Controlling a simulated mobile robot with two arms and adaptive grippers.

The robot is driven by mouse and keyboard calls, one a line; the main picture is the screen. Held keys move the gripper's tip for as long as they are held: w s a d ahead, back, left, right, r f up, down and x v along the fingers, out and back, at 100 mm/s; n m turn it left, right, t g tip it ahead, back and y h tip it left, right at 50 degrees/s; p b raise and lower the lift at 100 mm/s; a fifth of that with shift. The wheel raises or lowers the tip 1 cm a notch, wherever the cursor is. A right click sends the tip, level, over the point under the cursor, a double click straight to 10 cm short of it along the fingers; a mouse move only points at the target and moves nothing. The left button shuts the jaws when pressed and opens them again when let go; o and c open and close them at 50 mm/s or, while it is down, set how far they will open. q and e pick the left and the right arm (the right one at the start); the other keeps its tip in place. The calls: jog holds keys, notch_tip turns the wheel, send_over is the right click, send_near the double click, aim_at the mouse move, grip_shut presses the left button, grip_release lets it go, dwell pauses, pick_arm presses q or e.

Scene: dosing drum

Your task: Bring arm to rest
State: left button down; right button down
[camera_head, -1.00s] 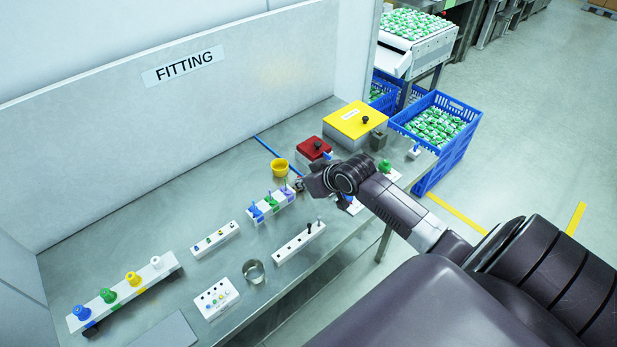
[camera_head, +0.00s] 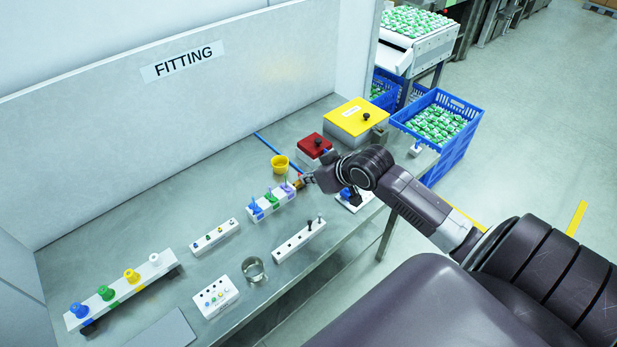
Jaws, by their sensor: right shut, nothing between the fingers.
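My right arm comes in from the lower right. My right gripper (camera_head: 302,181) is small in the picture, shut and empty, above the table near the right end of a white rack (camera_head: 283,201) with blue, green and purple pieces. I cannot tell how high it is above the table. The wrist stands over the front right edge of the grey metal table (camera_head: 190,212). My left gripper is not in view.
A metal cup (camera_head: 254,269) and white racks stand in front. A blue crate (camera_head: 462,141) is at the right. Floor beyond it is clear.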

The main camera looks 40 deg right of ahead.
dwell(0.3)
